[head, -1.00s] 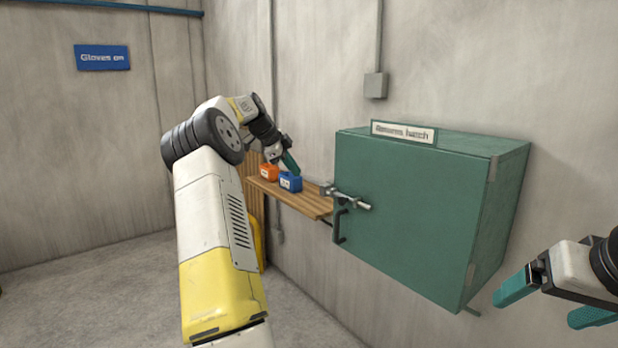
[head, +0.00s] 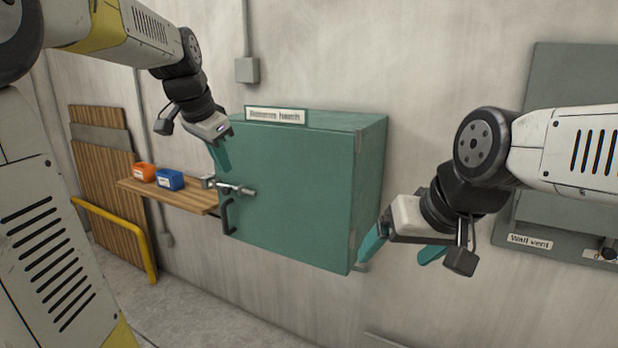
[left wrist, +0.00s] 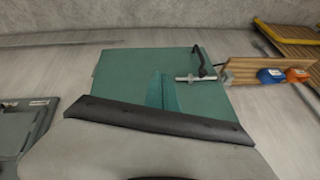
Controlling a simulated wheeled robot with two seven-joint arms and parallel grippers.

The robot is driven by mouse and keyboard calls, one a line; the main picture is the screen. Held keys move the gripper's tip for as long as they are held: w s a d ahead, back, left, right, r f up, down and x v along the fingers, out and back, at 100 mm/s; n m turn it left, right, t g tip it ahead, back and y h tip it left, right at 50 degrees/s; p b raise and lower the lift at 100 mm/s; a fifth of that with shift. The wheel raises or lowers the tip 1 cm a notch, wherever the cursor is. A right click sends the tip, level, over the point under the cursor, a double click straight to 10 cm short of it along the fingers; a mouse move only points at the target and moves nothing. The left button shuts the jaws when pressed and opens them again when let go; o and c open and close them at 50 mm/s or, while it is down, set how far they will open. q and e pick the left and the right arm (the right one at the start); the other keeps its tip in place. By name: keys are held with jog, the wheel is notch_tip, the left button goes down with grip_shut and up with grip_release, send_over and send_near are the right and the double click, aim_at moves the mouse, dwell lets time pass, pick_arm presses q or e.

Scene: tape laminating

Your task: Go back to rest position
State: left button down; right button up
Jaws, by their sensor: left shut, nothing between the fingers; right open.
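My left gripper (head: 219,155) is in the upper left of the head view, in front of the left part of the green cabinet (head: 285,195). Its teal fingers are together and hold nothing; they also show in the left wrist view (left wrist: 161,92) against the cabinet front. My right gripper (head: 402,247) is at the right of the cabinet, its teal fingers spread apart and empty. The cabinet door is shut, with a metal latch bar (head: 235,188) and a dark handle (head: 228,216) at its left edge.
A wooden shelf (head: 190,196) left of the cabinet carries an orange box (head: 143,172) and a blue box (head: 169,180). A yellow rail (head: 118,222) stands below. A grey panel labelled "Wall vent" (head: 530,240) is at the right, partly behind my right arm.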

pick_arm(q)
jog(key=s+d+f+n, duration=0.2)
jog(key=s+f+n, duration=0.1)
jog(key=s, duration=0.7)
jog(key=s+d+f+n, duration=0.3)
jog(key=s+f+n, duration=0.1)
jog(key=s, duration=0.7)
jog(key=shift+f+t+h, duration=0.4)
jog(key=shift+f, duration=0.45)
